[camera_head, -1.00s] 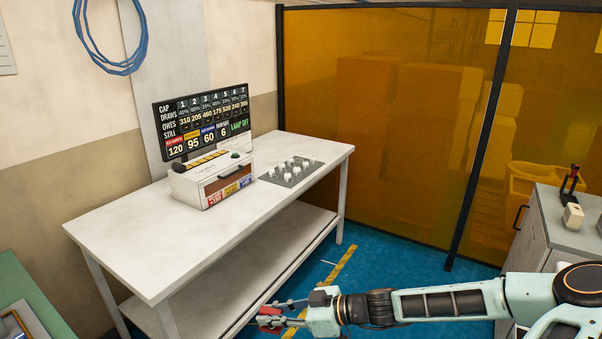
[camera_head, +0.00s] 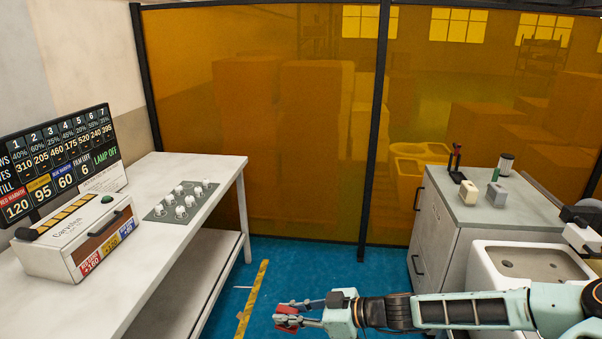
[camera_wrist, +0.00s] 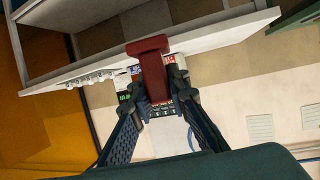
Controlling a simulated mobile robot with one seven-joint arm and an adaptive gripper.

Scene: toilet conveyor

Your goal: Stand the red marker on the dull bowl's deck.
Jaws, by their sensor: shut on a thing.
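My gripper (camera_head: 290,318) is shut on the red marker (camera_head: 288,321), low in front of the table and over the blue floor. In the wrist view the red marker (camera_wrist: 152,70) is a dark red piece with a wide bar at one end, held between the two fingers (camera_wrist: 160,100). A white ceramic bowl-like fixture (camera_head: 482,280) with a grey-brown top stands at the right, partly cut off by the frame and my arm. I cannot tell whether it is the dull bowl. The marker is well apart from it.
A white table (camera_head: 165,240) at left holds a display (camera_head: 65,160), a box (camera_head: 75,240) and a grey plate of white knobs (camera_head: 180,204). A grey cabinet (camera_head: 440,230) at right carries several small items. An amber screen (camera_head: 260,130) closes the back.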

